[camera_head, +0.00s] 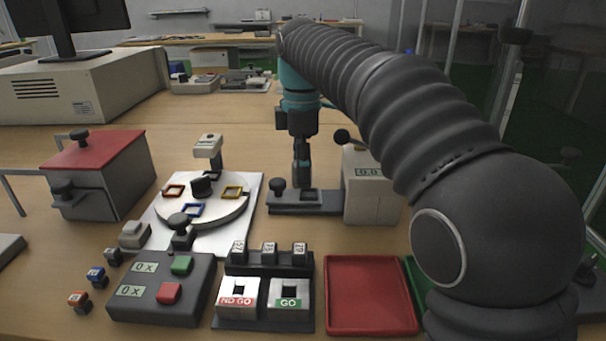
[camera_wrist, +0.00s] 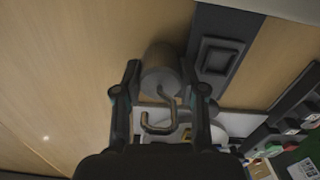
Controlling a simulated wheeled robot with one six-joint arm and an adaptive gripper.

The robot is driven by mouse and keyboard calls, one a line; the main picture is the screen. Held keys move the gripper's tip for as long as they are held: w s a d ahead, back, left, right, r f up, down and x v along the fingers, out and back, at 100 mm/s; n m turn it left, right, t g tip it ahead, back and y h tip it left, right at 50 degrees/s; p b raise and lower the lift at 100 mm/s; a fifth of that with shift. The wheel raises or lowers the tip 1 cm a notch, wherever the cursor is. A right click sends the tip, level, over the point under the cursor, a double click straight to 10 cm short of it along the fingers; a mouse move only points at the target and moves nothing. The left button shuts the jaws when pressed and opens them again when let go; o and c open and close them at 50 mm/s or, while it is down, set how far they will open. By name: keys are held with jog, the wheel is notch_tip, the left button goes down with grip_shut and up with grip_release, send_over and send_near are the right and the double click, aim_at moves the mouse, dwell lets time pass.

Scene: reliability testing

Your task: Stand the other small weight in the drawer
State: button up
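In the head view, my gripper (camera_head: 300,182) points down by the dark base of the display unit. In the wrist view, its fingers (camera_wrist: 168,80) stand on either side of a grey cylindrical weight (camera_wrist: 160,62) with a bent metal hook (camera_wrist: 158,118) towards the palm. I cannot tell whether the pads touch the weight, or whether it is on the table or lifted. A grey box with a red lid (camera_head: 98,148) stands at left. It has a knobbed drawer front (camera_head: 85,205); the drawer's inside is not visible.
The display unit (camera_head: 368,205) has a dark base (camera_head: 262,208). A white plate (camera_head: 250,215) bears a round dial with coloured frames. In front are a button box (camera_head: 150,310), a NO GO/GO block (camera_head: 262,322) and a red tray (camera_head: 370,295).

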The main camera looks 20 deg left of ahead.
grip_shut()
jog(key=shift+r, duration=0.1)
notch_tip(320, 180, up, 10)
jog(key=p, duration=0.3)
